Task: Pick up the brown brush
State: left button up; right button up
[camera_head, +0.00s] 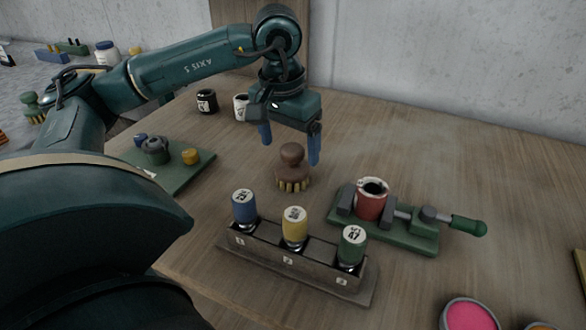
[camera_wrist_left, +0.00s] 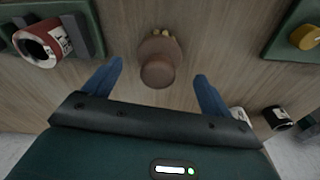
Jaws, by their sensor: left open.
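The brown brush (camera_head: 292,167) stands upright on the wooden table, with its round knob on top and pale bristles below. My left gripper (camera_head: 290,148) is open above and just behind the brush, its two blue fingers pointing down and apart. In the left wrist view the brush (camera_wrist_left: 158,62) lies ahead of the gap between the blue fingertips of my left gripper (camera_wrist_left: 160,72). The fingers do not appear to touch it. My right gripper is not in view.
A rack (camera_head: 297,262) with blue, yellow and green-topped bottles stands in front of the brush. A green vise (camera_head: 412,236) holding a red can (camera_head: 371,203) is at right. A green tray (camera_head: 190,176) is at left. Black (camera_head: 207,101) and white (camera_head: 241,106) cups stand behind.

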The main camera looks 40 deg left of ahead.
aim_at(293, 163)
pick_arm(q)
jog(key=shift+w+f, duration=0.2)
jog(key=shift+f, duration=0.75)
jog(key=shift+w+f, duration=0.2)
jog(key=shift+f, duration=0.8)
jog(key=shift+w+f, duration=0.2)
jog(key=shift+f, duration=0.75)
jog(key=shift+c, duration=0.5)
jog(key=c, duration=1)
jog(key=shift+r, duration=0.1)
notch_tip(293, 163, up, 10)
jog(key=shift+p, duration=0.35)
jog(key=o, duration=0.5)
jog(key=c, duration=0.4)
